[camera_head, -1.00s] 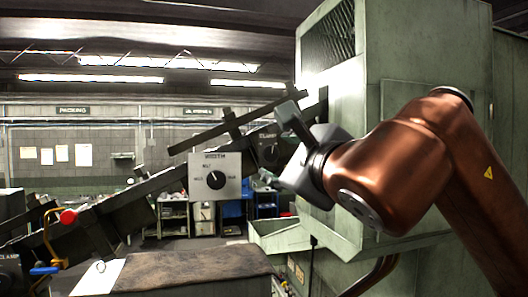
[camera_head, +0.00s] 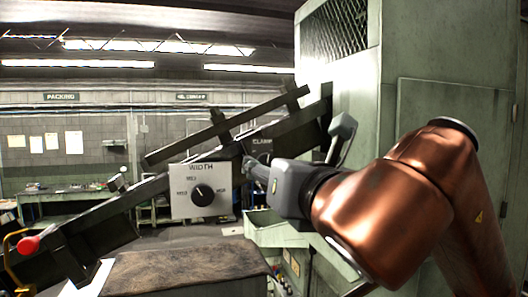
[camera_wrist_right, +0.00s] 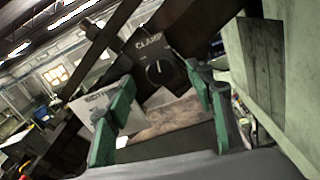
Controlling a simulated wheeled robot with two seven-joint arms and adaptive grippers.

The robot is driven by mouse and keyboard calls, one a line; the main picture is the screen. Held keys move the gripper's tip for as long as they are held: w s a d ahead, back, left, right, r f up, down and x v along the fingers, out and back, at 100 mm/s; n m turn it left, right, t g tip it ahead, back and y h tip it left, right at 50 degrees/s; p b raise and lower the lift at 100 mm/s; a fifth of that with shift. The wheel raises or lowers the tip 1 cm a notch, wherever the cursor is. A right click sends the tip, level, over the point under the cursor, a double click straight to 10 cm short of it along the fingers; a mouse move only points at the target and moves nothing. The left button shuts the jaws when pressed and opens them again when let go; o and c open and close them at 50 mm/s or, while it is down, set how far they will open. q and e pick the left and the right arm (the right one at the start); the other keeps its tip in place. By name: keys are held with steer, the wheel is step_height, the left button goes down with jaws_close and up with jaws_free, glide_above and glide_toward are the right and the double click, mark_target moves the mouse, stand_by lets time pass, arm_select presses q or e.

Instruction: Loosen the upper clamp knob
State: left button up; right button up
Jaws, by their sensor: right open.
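The upper clamp knob (camera_wrist_right: 158,70) is a dark round knob with a pale pointer line, on a dark plate marked CLAMP. In the wrist view it lies ahead of my right gripper, between its fingers and apart from them. In the head view the CLAMP plate (camera_head: 261,143) shows above my right gripper (camera_head: 249,169), which hides the knob. My right gripper, with green finger pads, is open and empty in the wrist view (camera_wrist_right: 160,88). My left gripper is not in view.
A WIDTH panel (camera_head: 180,202) with a black dial (camera_head: 202,195) stands left of my right gripper. Dark sloping rails (camera_head: 110,215) run behind it. A green machine cabinet (camera_head: 440,60) fills the right. A brown-topped block (camera_head: 190,270) lies below.

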mark_target(267, 164)
steer(key=w, duration=0.1)
steer(key=w+p, duration=0.1)
steer(key=w+a+p, duration=0.1)
steer(key=shift+r+n, duration=0.3)
steer(key=shift+n, duration=0.1)
steer(key=n+p, duration=0.3)
steer(key=p, duration=0.1)
steer(key=shift+s+d, duration=0.2)
steer(key=shift+s, duration=0.05)
steer(key=shift+f+n, duration=0.2)
steer(key=shift+n, duration=0.7)
steer(key=shift+w+a+f+n, duration=0.15)
steer(key=shift+w+n, duration=0.05)
steer(key=shift+n, duration=0.8)
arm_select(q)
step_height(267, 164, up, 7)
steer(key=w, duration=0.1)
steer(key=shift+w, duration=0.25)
arm_select(e)
steer(key=shift+s, duration=0.1)
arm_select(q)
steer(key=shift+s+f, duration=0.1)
arm_select(e)
steer(key=shift+c, duration=0.5)
jaws_close()
